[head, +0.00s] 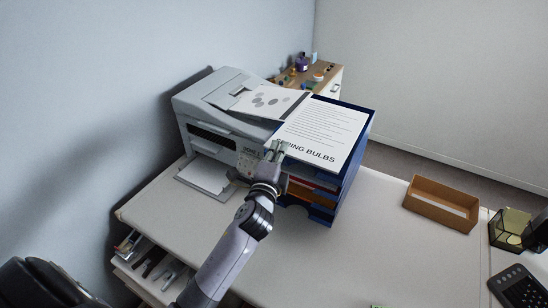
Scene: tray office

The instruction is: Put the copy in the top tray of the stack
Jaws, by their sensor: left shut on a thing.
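The copy is a white printed sheet (322,128) headed "...RING BULBS". It lies over the top of the blue tray stack (352,173), and a strip of the blue rim shows along its far and right sides. My left gripper (275,147) is shut on the sheet's near left edge. Whether the sheet rests on the top tray's floor or is held just above it, I cannot tell. Lower trays of the stack hold papers or folders, partly hidden by my left arm. My right gripper is not in view.
A grey printer (222,120) stands left of the stack, with another printed sheet (265,101) on its top and paper in its front tray (205,177). A brown open box (441,204), a calculator (520,292) and a dark holder (512,230) are at right. The desk's middle is clear.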

